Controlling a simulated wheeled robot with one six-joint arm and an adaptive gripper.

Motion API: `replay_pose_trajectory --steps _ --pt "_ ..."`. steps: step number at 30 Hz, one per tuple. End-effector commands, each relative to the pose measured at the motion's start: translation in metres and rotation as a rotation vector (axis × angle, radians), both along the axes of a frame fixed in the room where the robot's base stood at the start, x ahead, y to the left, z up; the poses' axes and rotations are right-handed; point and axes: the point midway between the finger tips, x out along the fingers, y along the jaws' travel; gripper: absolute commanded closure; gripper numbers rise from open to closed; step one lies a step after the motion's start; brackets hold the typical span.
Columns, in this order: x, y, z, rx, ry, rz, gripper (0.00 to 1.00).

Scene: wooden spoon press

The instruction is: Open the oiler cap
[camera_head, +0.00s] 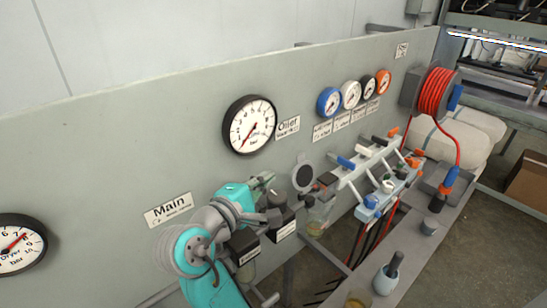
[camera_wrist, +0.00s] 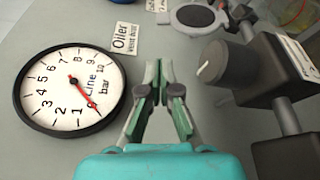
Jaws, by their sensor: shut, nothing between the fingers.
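The oiler has a clear bowl with yellowish liquid (camera_head: 319,214) below the panel's Oiler label (camera_head: 288,127). A round dark disc in a pale ring, seemingly the oiler cap (camera_head: 303,177), stands tilted up above the bowl. In the wrist view the cap (camera_wrist: 197,17) is at the top, beyond my fingertips. My gripper (camera_head: 266,181) is shut and empty, left of the cap and apart from it. In the wrist view my gripper's fingertips (camera_wrist: 158,72) meet in front of the grey panel. Part of the oiler body is hidden.
A dark regulator knob (camera_wrist: 227,64) stands close to the right of my fingers. A large line gauge (camera_head: 250,125) is on the panel to the left. A valve manifold (camera_head: 370,160) with coloured handles is right of the oiler. A bench (camera_head: 405,240) runs along the front.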

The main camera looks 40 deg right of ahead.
Motion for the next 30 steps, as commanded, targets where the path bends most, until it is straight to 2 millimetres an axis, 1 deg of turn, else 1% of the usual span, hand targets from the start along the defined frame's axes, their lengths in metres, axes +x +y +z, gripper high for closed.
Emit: replay_pose_trajectory --steps 5,12,18,24,30 --pt "0.005 -0.016 -0.002 0.001 0.001 -0.004 1.0" --pt "0.019 -0.055 -0.006 0.0 0.001 -0.005 1.0" --pt "0.029 -0.08 -0.009 0.0 0.001 -0.003 1.0" --pt "0.034 -0.091 -0.01 0.001 0.0 0.0 1.0" --pt "0.034 -0.092 -0.01 0.0 0.0 0.0 1.0"
